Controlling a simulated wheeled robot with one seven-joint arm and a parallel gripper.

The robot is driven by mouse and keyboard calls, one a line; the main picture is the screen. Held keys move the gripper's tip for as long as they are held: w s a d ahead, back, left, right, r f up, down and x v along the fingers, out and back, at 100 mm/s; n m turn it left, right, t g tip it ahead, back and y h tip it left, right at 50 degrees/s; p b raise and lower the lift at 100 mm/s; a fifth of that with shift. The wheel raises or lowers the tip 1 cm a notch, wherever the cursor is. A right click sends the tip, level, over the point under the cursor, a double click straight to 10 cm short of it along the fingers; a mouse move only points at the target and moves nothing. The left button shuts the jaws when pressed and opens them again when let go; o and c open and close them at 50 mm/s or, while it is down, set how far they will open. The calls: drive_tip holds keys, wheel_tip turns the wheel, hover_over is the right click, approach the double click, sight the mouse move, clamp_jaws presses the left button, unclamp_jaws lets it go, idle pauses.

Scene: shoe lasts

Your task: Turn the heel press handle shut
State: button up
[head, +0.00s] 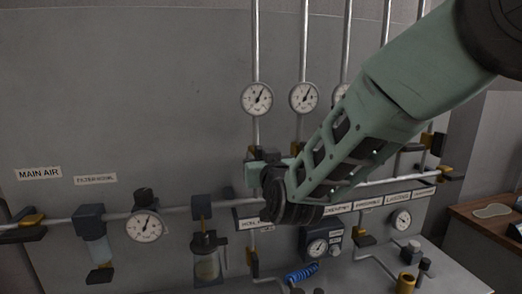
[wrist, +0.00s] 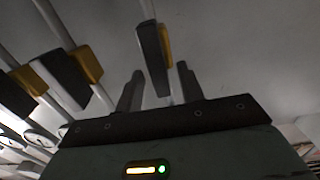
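In the wrist view, a dark valve handle with a yellow part (wrist: 153,58) stands on a thin pipe, in line with the gap between the fingers of my gripper (wrist: 160,82). The fingers are apart, one on each side of the handle's lower end. I see no clear contact. The handle lies roughly along its pipe. In the head view, my gripper (head: 254,158) is at the pipe row below the left upright gauge. My wrist and forearm hide the fingertips and part of the label strip. I cannot read a heel press label, so I cannot confirm which handle this is.
Other yellow-and-black handles (wrist: 60,78) stand to the left in the wrist view. The panel carries upright pipes with gauges (head: 257,98), a main air line with a gauge (head: 145,226), and a label strip (head: 367,203). A blue coiled hose (head: 301,274) lies below. A wooden bench (head: 480,232) is at right.

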drive_tip(key=shift+w+a, duration=0.1)
drive_tip(key=shift+w, duration=0.2)
clamp_jaws()
